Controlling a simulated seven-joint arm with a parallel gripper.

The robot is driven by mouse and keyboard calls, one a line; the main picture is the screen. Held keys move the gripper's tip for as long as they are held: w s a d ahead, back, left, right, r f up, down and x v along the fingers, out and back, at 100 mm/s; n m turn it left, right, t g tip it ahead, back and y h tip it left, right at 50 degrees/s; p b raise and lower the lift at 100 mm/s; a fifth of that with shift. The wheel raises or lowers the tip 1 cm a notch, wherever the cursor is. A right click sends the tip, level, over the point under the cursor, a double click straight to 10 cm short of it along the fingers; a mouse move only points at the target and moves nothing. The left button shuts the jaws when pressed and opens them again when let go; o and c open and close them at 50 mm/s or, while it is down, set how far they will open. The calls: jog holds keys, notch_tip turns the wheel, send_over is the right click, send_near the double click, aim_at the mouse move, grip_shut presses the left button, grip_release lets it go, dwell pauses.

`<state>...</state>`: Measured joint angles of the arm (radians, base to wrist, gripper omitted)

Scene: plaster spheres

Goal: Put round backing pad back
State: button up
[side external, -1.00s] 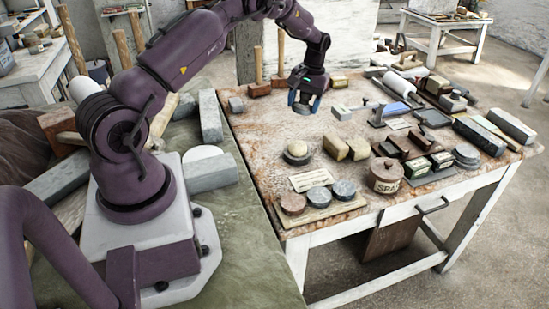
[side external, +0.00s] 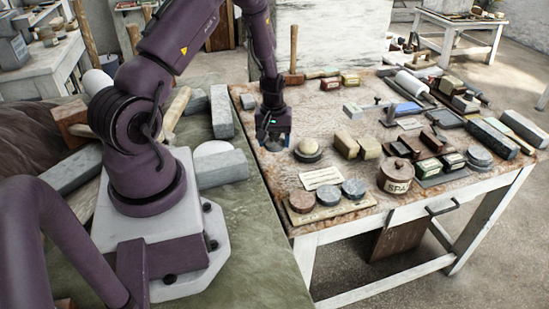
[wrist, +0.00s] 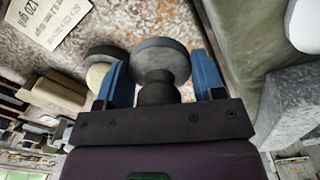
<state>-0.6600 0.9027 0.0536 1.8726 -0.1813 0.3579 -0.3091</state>
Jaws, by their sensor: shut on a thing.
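My gripper (side external: 274,140) is over the left part of the work table, left of a round pad with a cream dome (side external: 308,150). In the wrist view my gripper (wrist: 165,85) has its blue fingers on either side of a round backing pad (wrist: 160,57). The pad is a grey disc with a darker narrow hub, and the fingers hold it at the hub. The domed pad (wrist: 100,73) shows partly behind the left finger. In the side view the held pad is mostly hidden by the fingers. I cannot tell its exact height above the table.
Several discs (side external: 328,196) lie on a board at the table's front, behind them a paper card (side external: 322,178). A lidded pot (side external: 396,177) and blocks (side external: 358,146) stand to the right. Grey stone blocks (side external: 221,169) lie left of the table.

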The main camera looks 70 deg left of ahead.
aim_at(275, 163)
jog(key=shift+f, duration=2.95)
jog(key=shift+f, duration=0.15)
jog(key=o, duration=1.2)
jog(key=shift+c, duration=0.2)
